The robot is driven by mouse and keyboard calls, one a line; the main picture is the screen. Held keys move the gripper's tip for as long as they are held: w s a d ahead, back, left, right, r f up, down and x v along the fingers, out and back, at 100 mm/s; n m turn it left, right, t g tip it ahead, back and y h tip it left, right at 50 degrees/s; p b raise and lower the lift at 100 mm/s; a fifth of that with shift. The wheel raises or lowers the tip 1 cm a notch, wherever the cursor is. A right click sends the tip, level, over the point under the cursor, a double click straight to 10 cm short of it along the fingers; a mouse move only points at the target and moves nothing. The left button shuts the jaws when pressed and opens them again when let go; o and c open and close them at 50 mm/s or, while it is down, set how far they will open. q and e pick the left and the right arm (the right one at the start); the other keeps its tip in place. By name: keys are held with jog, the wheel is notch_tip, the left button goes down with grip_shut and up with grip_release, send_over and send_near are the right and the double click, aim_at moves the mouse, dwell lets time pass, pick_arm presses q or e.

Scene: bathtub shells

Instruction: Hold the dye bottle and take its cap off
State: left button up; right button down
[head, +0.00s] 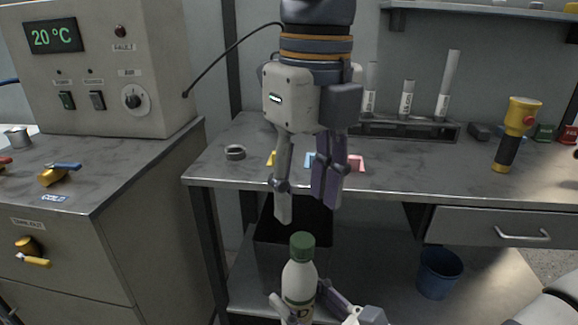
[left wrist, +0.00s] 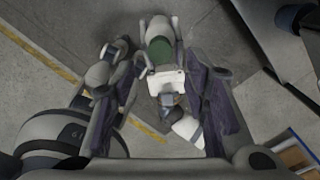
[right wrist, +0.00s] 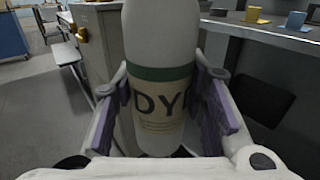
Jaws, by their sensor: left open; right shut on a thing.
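The white dye bottle (head: 299,279) stands upright at the bottom middle of the head view, with its green cap (head: 302,246) on top. My right gripper (head: 302,303) is shut on the bottle's body. In the right wrist view the bottle (right wrist: 160,95) sits between the purple pads, with "DY" readable on its label; its cap is out of that view. My left gripper (head: 306,205) hangs above the cap, fingers down, open and empty. In the left wrist view the cap (left wrist: 159,52) shows beyond the open fingers, toward the top.
A dark bin (head: 270,240) is under the bench, behind the grippers. A blue bucket (head: 439,272) stands lower right. A control box (head: 95,70) is at left.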

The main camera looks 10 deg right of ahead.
aim_at(302, 239)
pick_arm(q)
notch_tip(302, 239, down, 7)
jog(key=shift+a+r, duration=0.1)
jog(key=shift+r, duration=0.1)
jog(key=shift+c, duration=0.2)
grip_shut()
jog(key=n, duration=1)
jog(key=shift+r+n, duration=0.1)
jog(key=shift+n, duration=0.3)
jog(key=n, duration=0.3)
jog(key=shift+n, duration=0.3)
jog(key=n, duration=0.5)
jog(key=shift+n, duration=0.3)
